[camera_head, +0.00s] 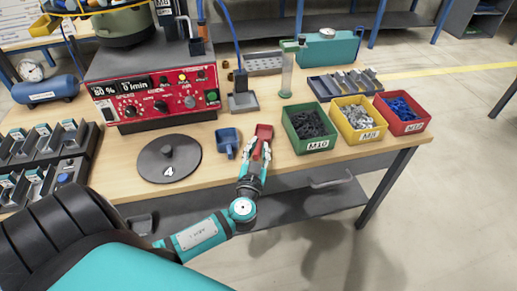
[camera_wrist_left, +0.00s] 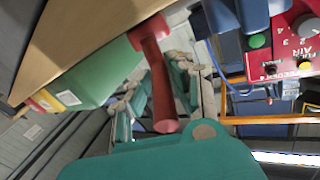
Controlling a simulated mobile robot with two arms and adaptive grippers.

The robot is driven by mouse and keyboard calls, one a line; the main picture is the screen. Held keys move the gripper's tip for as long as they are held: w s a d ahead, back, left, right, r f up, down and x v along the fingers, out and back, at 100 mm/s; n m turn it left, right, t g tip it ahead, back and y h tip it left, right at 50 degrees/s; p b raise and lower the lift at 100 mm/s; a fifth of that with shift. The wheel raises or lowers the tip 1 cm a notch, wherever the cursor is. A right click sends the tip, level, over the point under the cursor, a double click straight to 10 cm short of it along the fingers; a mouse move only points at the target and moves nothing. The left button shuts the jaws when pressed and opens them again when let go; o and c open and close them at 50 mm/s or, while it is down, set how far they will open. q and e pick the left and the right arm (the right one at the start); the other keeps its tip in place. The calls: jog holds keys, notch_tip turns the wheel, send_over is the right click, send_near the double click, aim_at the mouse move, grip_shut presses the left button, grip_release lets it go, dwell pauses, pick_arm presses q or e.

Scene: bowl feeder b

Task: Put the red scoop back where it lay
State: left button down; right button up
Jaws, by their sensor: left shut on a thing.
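The red scoop (camera_head: 264,132) is at the front edge of the table, between the blue scoop and the green bin. My left gripper (camera_head: 255,152) is shut on it from the front side. In the left wrist view the red scoop (camera_wrist_left: 161,95) runs between the two fingers of my left gripper (camera_wrist_left: 158,82), with its handle end towards the camera. I cannot tell whether the scoop touches the table top. My right gripper is not in view.
The blue scoop (camera_head: 227,142) lies just left of the red one. The green bin (camera_head: 310,146), yellow bin (camera_head: 359,137) and red bin (camera_head: 411,127) stand to the right. A dark round disc (camera_head: 168,172) lies left. A grey block (camera_head: 243,103) stands behind.

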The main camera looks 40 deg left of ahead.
pick_arm(q)
jog(key=shift+r, duration=0.1)
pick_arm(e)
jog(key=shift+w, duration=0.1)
pick_arm(q)
jog(key=shift+f+b, duration=0.2)
jog(key=shift+b, duration=0.1)
jog(key=c, duration=1.5)
grip_release()
jog(key=shift+o, duration=1.6)
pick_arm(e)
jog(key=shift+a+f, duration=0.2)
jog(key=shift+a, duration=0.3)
